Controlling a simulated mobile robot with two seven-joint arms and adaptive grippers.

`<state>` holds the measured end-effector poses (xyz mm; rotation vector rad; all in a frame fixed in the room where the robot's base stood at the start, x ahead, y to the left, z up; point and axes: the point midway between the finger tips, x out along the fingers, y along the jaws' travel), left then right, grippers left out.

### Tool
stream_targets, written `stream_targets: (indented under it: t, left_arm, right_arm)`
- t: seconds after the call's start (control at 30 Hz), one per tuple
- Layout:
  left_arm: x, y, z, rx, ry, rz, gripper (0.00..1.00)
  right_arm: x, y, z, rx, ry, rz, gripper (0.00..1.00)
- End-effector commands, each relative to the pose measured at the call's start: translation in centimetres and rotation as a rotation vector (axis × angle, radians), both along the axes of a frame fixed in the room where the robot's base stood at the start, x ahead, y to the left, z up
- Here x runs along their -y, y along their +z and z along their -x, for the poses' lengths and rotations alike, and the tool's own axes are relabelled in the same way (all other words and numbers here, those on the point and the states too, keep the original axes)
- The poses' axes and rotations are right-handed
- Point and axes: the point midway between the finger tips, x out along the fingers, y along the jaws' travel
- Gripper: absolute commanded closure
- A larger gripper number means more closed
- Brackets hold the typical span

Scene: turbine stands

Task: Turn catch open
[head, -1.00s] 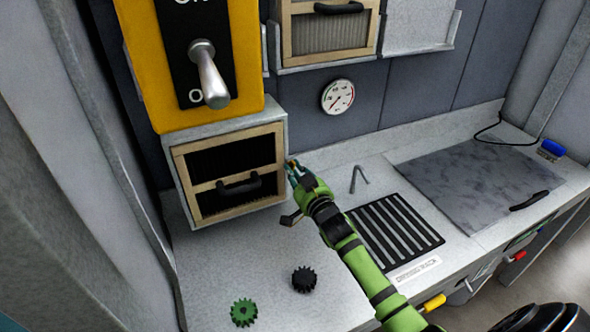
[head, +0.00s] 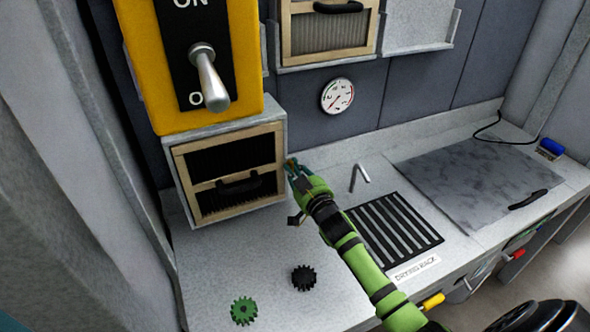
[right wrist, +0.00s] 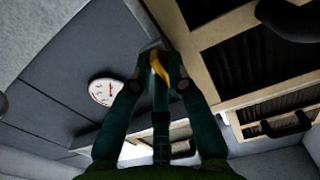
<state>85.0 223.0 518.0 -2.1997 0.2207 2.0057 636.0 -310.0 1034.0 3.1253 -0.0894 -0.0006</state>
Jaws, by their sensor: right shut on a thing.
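The catch (right wrist: 158,66) is a small brass-yellow piece between my right fingertips in the right wrist view, at the edge of the wood-framed cabinet (right wrist: 205,60). In the head view, this cabinet (head: 283,160) stands at the left under the yellow switch box, and its door is shut. My right gripper (head: 292,166), on a green arm, is at the cabinet's right front edge. It is shut on the catch, and its dark green fingers (right wrist: 160,75) hide part of it. My left gripper is not in view.
A lever switch (head: 210,80) is above the cabinet. A green gear (head: 244,311) and a black gear (head: 303,278) lie on the counter in front. A drying rack (head: 395,232) and a bent metal rod (head: 358,178) are to the right. A gauge (head: 337,95) hangs behind.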

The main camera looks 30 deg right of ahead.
Motion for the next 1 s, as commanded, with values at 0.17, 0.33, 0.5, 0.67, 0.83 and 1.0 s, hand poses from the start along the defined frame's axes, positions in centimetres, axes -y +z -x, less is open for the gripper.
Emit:
stream_targets:
  t: [0.17, 0.33, 0.5, 0.67, 0.83, 1.0]
  left_arm:
    - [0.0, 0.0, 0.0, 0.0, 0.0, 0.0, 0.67]
    - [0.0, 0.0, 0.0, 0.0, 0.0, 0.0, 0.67]
    - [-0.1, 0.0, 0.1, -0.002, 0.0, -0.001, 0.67]
    - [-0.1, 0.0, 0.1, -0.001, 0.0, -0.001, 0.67]
    - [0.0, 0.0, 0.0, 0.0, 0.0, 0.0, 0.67]
    - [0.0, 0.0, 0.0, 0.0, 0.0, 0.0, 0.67]
  right_arm:
    - [0.0, 0.1, 0.0, 0.001, 0.0, 0.003, 0.59]
    - [0.0, 0.0, 0.0, 0.001, 0.0, 0.001, 0.59]
    - [0.0, 0.0, 0.3, 0.0, 0.0, 0.001, 0.59]
    - [-0.1, -0.1, 2.2, -0.001, 0.0, 0.0, 0.59]
    - [-0.3, -0.1, 5.8, -0.002, 0.0, 0.0, 0.59]
    - [-0.5, -0.1, 9.2, -0.002, 0.0, 0.0, 0.59]
